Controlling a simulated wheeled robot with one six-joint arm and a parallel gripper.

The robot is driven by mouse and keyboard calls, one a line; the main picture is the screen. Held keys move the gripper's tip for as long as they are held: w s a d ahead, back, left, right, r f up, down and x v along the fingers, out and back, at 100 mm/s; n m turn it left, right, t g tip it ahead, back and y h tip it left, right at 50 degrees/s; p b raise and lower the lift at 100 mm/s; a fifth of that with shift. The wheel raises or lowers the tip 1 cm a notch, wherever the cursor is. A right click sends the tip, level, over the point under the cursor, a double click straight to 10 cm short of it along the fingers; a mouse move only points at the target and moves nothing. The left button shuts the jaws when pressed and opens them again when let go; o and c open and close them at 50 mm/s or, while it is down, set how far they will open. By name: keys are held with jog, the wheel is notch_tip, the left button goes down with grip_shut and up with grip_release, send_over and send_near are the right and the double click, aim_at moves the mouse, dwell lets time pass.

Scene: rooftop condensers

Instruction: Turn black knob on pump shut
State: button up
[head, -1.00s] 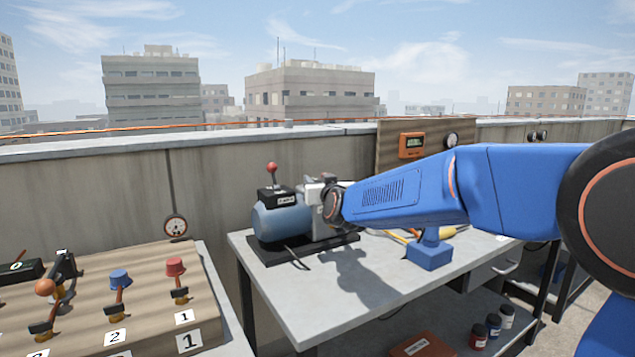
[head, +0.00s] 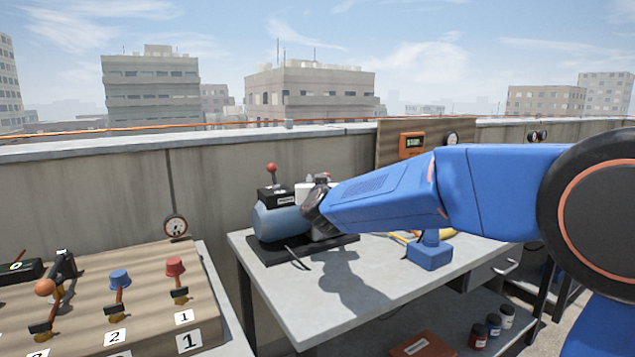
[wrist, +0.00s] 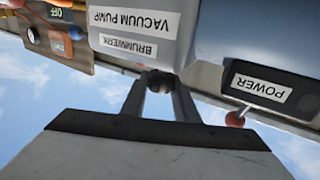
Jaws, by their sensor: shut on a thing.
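The vacuum pump (head: 283,222) has a blue motor, a grey body and a black base, and stands on the grey workbench. Its label shows upside down in the wrist view (wrist: 138,22). A black knob (wrist: 159,83) sits at the edge of the pump body, between my fingertips. My gripper (wrist: 160,90) is shut on this knob, one finger on each side. The pump's black power box (head: 277,196) carries a lever with a red ball (head: 272,168).
The workbench (head: 335,305) has a blue block-like object (head: 430,254) and yellow hose right of the pump. A board with several numbered valves (head: 150,262) stands at left. A gauge panel (head: 386,147) is behind my arm. Bare bench lies in front of the pump.

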jog(key=shift+a+m+h, duration=0.1)
jog(key=shift+m+h, duration=1.5)
jog(key=shift+h, duration=1.1)
jog(key=shift+m+h, duration=0.4)
jog(key=shift+h, duration=0.1)
jog(key=o, duration=1.1)
jog(key=shift+c, duration=0.2)
jog(key=v, duration=1.7)
jog(key=shift+s, duration=0.25)
jog(key=shift+r, duration=0.15)
